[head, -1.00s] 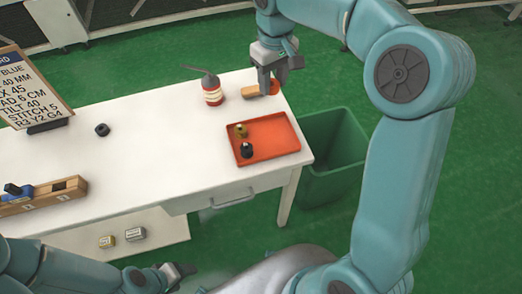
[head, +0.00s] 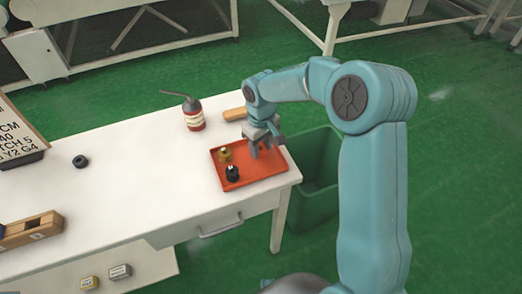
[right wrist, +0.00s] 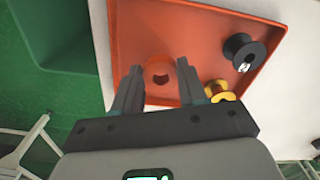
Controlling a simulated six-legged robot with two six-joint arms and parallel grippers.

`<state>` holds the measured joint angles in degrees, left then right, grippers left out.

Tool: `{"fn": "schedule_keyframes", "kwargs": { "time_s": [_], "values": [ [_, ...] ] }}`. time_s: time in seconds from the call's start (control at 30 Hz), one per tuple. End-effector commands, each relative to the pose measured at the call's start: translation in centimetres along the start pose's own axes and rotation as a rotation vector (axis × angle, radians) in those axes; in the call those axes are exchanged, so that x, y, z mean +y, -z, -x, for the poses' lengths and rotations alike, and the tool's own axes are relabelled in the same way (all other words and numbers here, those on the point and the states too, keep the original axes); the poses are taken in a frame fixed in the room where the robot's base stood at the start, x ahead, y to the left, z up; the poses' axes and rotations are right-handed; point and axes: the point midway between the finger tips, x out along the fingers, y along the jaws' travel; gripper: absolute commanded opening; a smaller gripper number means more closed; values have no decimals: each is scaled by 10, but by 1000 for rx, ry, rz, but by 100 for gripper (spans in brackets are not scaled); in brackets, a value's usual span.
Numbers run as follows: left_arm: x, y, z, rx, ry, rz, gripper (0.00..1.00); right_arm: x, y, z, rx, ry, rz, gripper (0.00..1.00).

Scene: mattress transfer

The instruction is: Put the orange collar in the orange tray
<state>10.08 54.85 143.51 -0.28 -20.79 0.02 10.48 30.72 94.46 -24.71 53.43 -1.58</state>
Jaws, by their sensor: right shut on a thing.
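The orange tray (head: 262,173) lies on the right end of the white table; it also fills the upper part of the right wrist view (right wrist: 205,40). My right gripper (head: 264,150) is over the tray's right part. In the right wrist view the orange collar (right wrist: 159,66) sits between its two fingertips, held against the orange of the tray behind it. The gripper is shut on the collar. I cannot tell whether the collar touches the tray floor. The collar is hidden in the head view. My left gripper is not in view.
A brass spool (head: 225,154) and a black spool (head: 232,174) stand in the tray's left part. A red-banded oil can (head: 193,115) and a wooden handle (head: 234,114) are behind it. A black ring (head: 80,161) lies farther left. A green bin (head: 318,190) stands right of the table.

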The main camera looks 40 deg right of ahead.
Motion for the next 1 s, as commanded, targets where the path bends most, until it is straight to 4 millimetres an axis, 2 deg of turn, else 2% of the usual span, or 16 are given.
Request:
{"fn": "schedule_keyframes", "kwargs": {
  "time_s": [0.03,0.13,0.53,0.57,0.6,0.63,0.87,1.0],
  "values": [
    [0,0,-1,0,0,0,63,0,-1,-10,-5,0,0,11],
    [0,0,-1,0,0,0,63,0,-1,-20,-3,0,0,11],
    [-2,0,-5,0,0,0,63,0,0,-26,0,0,0,11],
    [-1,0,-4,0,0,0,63,0,0,-24,0,0,0,51],
    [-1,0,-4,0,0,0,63,0,0,-24,0,0,0,64],
    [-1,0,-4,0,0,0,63,0,0,-24,0,0,0,67],
    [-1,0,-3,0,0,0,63,0,0,-24,0,0,0,67],
    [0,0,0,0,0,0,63,0,0,-15,1,-1,0,67]
  ]
}}
